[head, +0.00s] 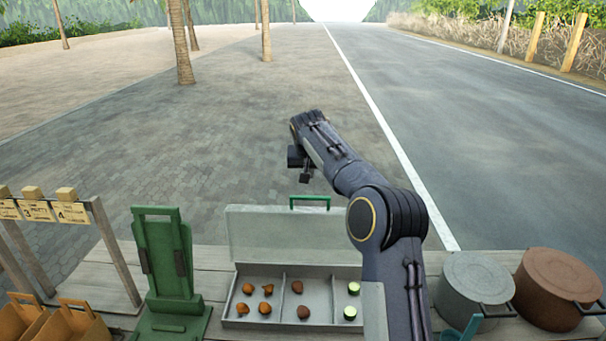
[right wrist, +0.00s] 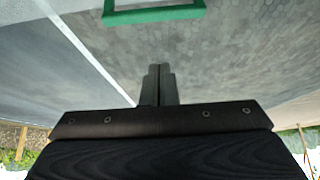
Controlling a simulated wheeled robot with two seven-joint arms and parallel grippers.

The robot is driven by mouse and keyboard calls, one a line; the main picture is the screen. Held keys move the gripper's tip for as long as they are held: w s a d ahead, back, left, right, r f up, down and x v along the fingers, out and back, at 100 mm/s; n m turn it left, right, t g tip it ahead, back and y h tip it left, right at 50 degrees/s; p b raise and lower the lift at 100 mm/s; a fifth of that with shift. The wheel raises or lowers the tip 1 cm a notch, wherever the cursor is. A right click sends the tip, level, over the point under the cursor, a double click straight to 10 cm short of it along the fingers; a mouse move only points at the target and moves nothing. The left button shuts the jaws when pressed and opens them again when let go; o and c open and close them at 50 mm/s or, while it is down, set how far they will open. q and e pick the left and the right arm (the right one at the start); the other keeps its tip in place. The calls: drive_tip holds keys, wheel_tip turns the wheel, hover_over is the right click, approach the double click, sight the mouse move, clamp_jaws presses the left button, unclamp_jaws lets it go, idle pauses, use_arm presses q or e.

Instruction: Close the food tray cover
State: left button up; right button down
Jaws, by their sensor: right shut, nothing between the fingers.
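The grey food tray (head: 262,325) sits on the wooden table with its compartments showing. Its grey cover (head: 290,232) stands raised at the back edge, so the tray is open. A green handle (head: 310,199) is on the cover's top edge; it also shows at the top of the right wrist view (right wrist: 153,15). My right gripper (head: 305,177) is beyond and above the handle, apart from it. In the right wrist view its fingers (right wrist: 158,84) are together and empty. My right arm hides the tray's right side. My left gripper is not in view.
Brown pieces (head: 267,290) and green slices (head: 352,288) lie in the tray. A green stand (head: 165,265) is to its left, beside a sign rack (head: 117,250). A grey pot (head: 474,290) and a brown pot (head: 557,290) stand on the right.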

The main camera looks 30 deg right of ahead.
drive_tip(key=shift+f+p, duration=1)
drive_tip(key=shift+f, duration=2.05)
